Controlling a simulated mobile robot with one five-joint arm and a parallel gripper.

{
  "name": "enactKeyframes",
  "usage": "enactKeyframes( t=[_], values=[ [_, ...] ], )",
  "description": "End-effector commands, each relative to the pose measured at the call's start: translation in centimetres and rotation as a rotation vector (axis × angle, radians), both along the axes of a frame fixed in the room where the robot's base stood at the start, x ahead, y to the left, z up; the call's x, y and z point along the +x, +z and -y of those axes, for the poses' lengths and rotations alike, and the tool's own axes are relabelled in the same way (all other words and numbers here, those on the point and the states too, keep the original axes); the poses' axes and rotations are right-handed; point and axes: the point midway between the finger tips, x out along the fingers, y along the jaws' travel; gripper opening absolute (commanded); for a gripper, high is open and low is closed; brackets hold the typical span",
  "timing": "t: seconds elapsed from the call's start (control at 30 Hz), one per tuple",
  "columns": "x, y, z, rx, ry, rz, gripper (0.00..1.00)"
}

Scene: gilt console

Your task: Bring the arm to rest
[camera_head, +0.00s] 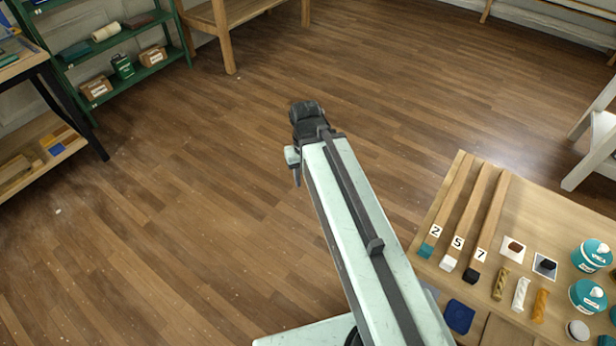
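My arm (360,235) reaches from the bottom of the head view up and to the left, over the wooden floor. Its pale green link with a dark rail hides part of the floor and the near left edge of the table. The dark end of the arm (306,118) shows at the top of the link. The fingers of my gripper cannot be made out, and nothing held can be seen.
A wooden table (565,225) at the lower right bears numbered wood strips (468,215), teal tins (590,296) and small samples. A green shelf (150,75) stands at upper left, beside a dark-legged table (72,112). A white trestle (598,150) stands right. The middle floor is clear.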

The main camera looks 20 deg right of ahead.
Motion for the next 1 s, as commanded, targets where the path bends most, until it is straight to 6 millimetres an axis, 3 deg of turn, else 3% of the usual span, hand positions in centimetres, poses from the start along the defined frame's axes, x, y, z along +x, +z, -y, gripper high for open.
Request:
enactKeyframes(
  t=[0.23, 0.5, 1.0],
  values=[
    [0.0, 0.6, 0.1, -0.001, -0.005, 0.0, 0.35],
    [0.0, 7.4, 0.2, -0.001, -0.007, 0.001, 0.35],
    [0.0, 7.5, 0.2, -0.001, -0.007, 0.001, 0.35]
  ],
)
